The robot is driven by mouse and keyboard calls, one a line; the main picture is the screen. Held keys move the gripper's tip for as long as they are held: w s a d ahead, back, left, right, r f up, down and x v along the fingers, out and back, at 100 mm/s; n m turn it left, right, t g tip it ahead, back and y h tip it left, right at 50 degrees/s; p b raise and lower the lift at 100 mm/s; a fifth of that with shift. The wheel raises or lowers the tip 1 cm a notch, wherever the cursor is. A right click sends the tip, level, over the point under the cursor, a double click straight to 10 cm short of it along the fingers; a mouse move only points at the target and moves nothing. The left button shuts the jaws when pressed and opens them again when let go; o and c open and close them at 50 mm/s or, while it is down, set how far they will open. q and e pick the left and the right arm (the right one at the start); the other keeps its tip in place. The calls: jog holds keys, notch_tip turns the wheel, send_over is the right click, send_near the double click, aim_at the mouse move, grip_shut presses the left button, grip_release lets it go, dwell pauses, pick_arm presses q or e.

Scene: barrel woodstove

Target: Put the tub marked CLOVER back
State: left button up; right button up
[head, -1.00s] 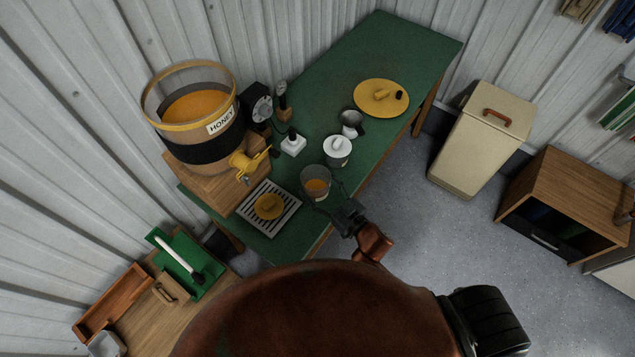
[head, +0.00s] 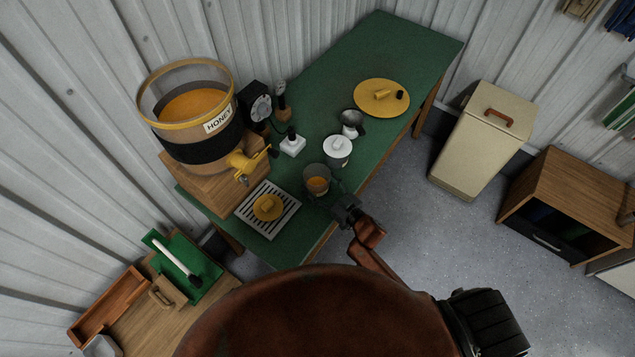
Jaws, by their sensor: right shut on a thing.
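A clear tub with amber honey in it (head: 317,181) is near the front edge of the green table. No CLOVER mark can be read on any tub from here. My right gripper (head: 333,198) reaches in from the front and is shut on this clear tub; its fingers are small and dark, partly lost against the tub. I cannot tell whether the tub's base touches the table. A white-lidded tub (head: 338,150) stands just behind it. My left gripper is not in view.
A honey tank (head: 190,140) with a yellow tap stands at left, above a slotted drip tray (head: 255,224) holding a yellow lid-like piece (head: 267,207). A white block (head: 292,148), a metal jug (head: 352,121) and a yellow disc (head: 380,108) stand farther back. The green table (head: 390,50) is clear at its far end.

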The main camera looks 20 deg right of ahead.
jog(key=o, duration=0.9)
jog(key=shift+f, duration=0.2)
jog(key=o, duration=0.5)
jog(key=shift+r, duration=0.1)
jog(key=shift+r, duration=0.15)
jog(key=v, duration=1.2)
